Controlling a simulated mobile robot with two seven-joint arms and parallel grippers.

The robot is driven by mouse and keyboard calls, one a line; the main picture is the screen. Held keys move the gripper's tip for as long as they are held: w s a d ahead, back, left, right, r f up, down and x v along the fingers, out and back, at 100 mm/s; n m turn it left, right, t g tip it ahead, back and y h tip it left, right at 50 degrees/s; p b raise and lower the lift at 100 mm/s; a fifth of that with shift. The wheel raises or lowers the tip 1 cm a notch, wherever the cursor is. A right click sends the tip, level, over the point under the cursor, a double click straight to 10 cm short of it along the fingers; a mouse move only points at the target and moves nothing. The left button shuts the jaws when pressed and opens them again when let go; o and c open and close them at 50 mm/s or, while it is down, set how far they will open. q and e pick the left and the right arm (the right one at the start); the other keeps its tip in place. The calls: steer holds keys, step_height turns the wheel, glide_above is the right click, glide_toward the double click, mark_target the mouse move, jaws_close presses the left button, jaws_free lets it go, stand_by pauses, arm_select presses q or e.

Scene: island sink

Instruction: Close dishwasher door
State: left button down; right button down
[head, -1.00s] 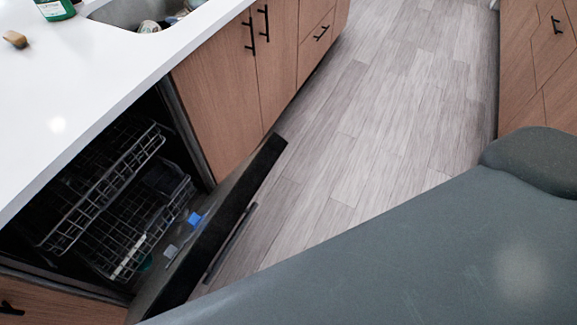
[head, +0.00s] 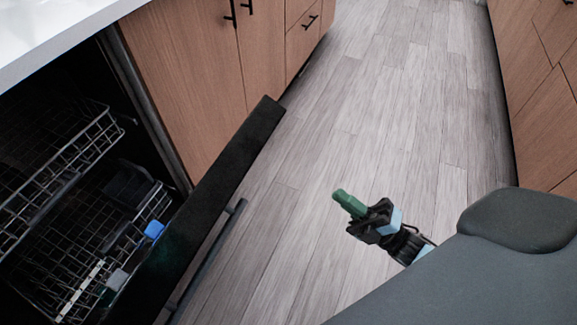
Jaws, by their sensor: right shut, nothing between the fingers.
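The dishwasher door (head: 215,190) is a dark panel at the lower left of the head view. It hangs partly open, tilted out from the cabinet front, with a dark bar handle (head: 208,262) on its outer face. Behind it the dishwasher's wire racks (head: 75,180) show inside the dark opening. My right gripper (head: 350,204), with green fingers, is shut and empty. It is over the floor to the right of the door, apart from the door and handle. My left gripper is not in view.
Wooden cabinets (head: 190,75) with black handles stand beside the dishwasher under a white countertop (head: 60,30). More wooden cabinets (head: 540,95) line the right side. The grey plank floor (head: 390,110) between them is clear.

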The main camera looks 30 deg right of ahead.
steer(key=shift+w+d+r+n+y, duration=0.1)
steer(key=shift+d+n+y, duration=0.05)
steer(key=shift+n+y, duration=0.4)
steer(key=shift+w+r, duration=0.1)
steer(key=x, duration=1.3)
steer(key=shift+w+a, duration=0.3)
steer(key=shift+a, duration=0.05)
